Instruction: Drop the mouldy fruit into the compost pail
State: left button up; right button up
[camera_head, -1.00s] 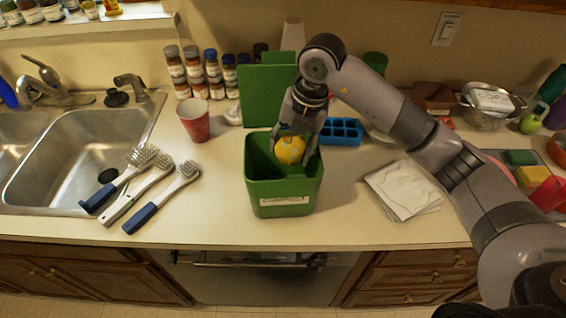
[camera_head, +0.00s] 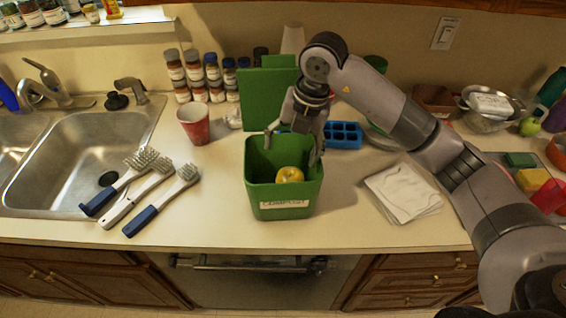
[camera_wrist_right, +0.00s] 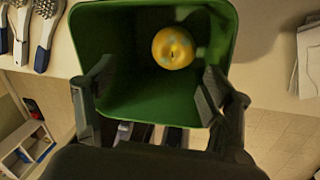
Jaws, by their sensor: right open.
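The mouldy fruit (camera_head: 289,175) is yellow and lies inside the green compost pail (camera_head: 283,205). In the right wrist view the fruit (camera_wrist_right: 174,47) shows pale bluish spots and sits inside the pail, toward the far wall (camera_wrist_right: 232,30). The pail stands upright on the counter, with a label on its front. My right gripper (camera_head: 294,145) is open and empty at the pail's mouth, its fingers apart above the fruit. In the right wrist view the open fingers (camera_wrist_right: 150,92) show on either side of the pail's opening. My left gripper is not in view.
Several brushes (camera_head: 150,185) lie between the sink (camera_head: 85,150) and the pail. A red cup (camera_head: 194,125), a green board (camera_head: 268,97) and a blue ice tray (camera_head: 343,135) stand around the pail's back. White napkins (camera_head: 402,190) lie to the right.

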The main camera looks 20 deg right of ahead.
jog(key=v, duration=1.1)
